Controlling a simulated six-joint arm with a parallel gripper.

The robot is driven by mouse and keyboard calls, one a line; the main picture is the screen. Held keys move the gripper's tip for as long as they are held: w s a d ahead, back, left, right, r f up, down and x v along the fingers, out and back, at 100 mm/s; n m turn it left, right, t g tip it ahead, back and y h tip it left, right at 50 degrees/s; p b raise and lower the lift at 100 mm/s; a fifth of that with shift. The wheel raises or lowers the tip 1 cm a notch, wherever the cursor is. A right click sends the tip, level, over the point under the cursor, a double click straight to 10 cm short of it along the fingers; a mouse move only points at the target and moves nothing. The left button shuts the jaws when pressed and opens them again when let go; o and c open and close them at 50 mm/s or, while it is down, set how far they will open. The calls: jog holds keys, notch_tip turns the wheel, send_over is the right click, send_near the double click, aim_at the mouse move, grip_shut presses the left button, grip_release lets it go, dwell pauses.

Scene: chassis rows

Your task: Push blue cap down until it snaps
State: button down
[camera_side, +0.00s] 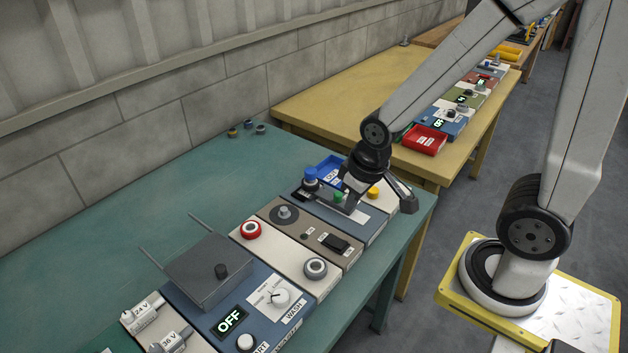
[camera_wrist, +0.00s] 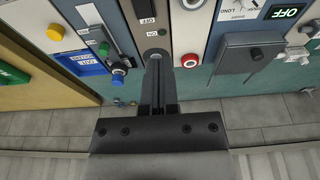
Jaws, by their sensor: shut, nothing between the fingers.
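The blue cap (camera_side: 310,173) sits on a grey post at the far end of a blue panel (camera_side: 372,229) in the side view. It also shows left of my fingers in the wrist view (camera_wrist: 118,77). I cannot tell whether it is fully seated. My gripper (camera_side: 351,207) is shut and empty, pointing down above the panels, to the right of the cap and apart from it in the side view. In the wrist view its closed fingertips (camera_wrist: 155,56) lie over the grey-brown panel (camera_wrist: 151,20) beside the cap's panel.
A green button (camera_side: 338,196) and a yellow button (camera_side: 373,193) are near my gripper. A blue tray (camera_side: 326,164) lies behind the cap. A red ring button (camera_side: 251,230) and a grey box (camera_side: 208,270) stand to the left.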

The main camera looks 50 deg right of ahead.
jog(key=w+d+g, duration=0.1)
jog(key=w+d, duration=0.4)
jog(key=w, duration=0.7)
jog(key=g, duration=0.2)
send_over(311, 170)
jog(key=shift+f, duration=0.75)
jog(key=shift+f, duration=0.25)
jog(key=shift+f, duration=3.55)
jog(key=shift+f, duration=0.35)
jog(key=shift+r, duration=0.1)
notch_tip(311, 170, up, 9)
jog(key=shift+a, duration=0.2)
